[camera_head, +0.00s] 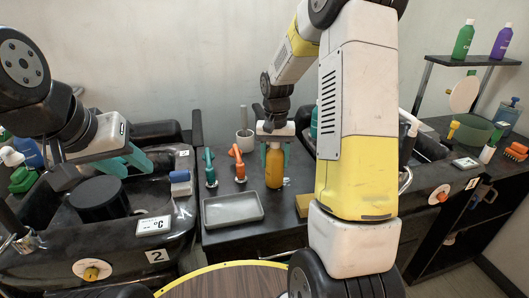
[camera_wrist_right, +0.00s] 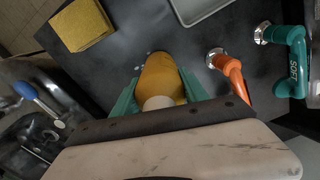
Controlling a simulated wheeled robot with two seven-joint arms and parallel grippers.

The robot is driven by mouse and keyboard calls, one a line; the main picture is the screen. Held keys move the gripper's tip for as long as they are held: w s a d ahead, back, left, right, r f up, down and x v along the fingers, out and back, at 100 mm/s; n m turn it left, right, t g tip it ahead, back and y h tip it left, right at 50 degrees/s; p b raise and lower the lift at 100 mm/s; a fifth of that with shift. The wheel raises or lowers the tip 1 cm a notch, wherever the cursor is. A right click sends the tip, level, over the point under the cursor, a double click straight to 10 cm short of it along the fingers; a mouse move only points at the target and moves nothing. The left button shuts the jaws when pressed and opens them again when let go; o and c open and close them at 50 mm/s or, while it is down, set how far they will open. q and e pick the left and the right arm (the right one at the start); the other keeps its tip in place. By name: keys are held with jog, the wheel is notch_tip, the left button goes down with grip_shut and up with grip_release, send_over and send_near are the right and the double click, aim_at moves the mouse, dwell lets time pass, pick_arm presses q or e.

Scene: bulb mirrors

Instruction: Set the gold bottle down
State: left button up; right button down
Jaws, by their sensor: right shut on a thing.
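The gold bottle (camera_head: 274,170) is upright at the black counter between two sinks, in the head view. My right gripper (camera_head: 275,158) is above it with its teal fingers closed on the bottle's sides. In the right wrist view the bottle (camera_wrist_right: 162,78) sits between the teal fingers (camera_wrist_right: 160,95), its pale top towards the camera. Its base is at or very near the counter top; I cannot tell whether it touches. My left gripper (camera_head: 137,168) is at the left, over the left sink area, its fingers apart and nothing between them.
A grey tray (camera_head: 232,209) lies left of the bottle. Orange (camera_head: 238,163) and teal (camera_head: 210,167) taps stand behind the tray. A yellow sponge (camera_head: 303,205) lies to the right. A mortar with pestle (camera_head: 244,140) is behind. Bare counter surrounds the bottle.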

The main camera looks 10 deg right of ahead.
jog(key=shift+f, duration=0.2)
jog(key=c, duration=0.6)
grip_release()
